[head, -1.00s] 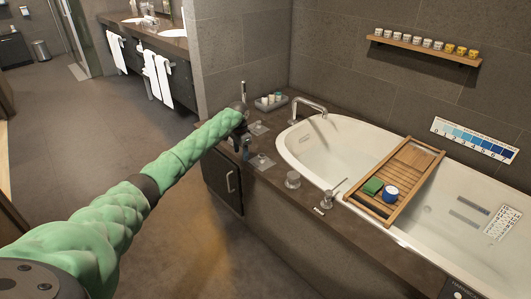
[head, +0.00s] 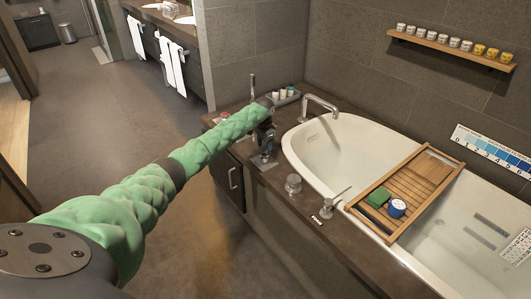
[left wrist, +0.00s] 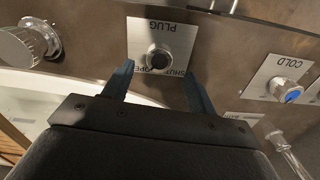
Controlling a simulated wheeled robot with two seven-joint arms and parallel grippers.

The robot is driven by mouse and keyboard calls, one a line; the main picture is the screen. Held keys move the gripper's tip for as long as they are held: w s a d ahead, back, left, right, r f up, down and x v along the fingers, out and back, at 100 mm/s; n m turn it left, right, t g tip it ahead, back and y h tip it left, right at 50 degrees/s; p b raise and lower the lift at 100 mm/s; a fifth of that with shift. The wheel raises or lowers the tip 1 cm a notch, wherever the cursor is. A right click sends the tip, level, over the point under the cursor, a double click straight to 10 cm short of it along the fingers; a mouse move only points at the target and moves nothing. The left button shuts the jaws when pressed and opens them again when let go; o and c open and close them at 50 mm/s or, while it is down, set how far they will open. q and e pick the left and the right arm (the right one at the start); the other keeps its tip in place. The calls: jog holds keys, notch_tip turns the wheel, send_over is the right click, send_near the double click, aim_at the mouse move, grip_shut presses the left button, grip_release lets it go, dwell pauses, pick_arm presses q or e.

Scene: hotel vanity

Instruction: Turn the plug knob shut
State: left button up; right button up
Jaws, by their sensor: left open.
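Which mark the knob points to is unclear. My left gripper (left wrist: 158,68) is open, with one finger on each side of the knob. Whether the fingers touch it I cannot tell. In the head view my left gripper (head: 266,144) is over the tub's dark ledge and hides the knob; part of a plate (head: 263,162) shows below it. My right gripper is out of view.
A COLD knob (left wrist: 289,92) with a blue cap is on the right in the wrist view, a chrome knob (left wrist: 32,43) on the left. The white bathtub (head: 314,160) carries a wooden tray (head: 428,176). A tall spout (head: 319,101) stands behind.

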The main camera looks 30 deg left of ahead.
aim_at(264, 154)
pick_arm(q)
jog(key=shift+f, duration=2.2)
jog(key=c, duration=1)
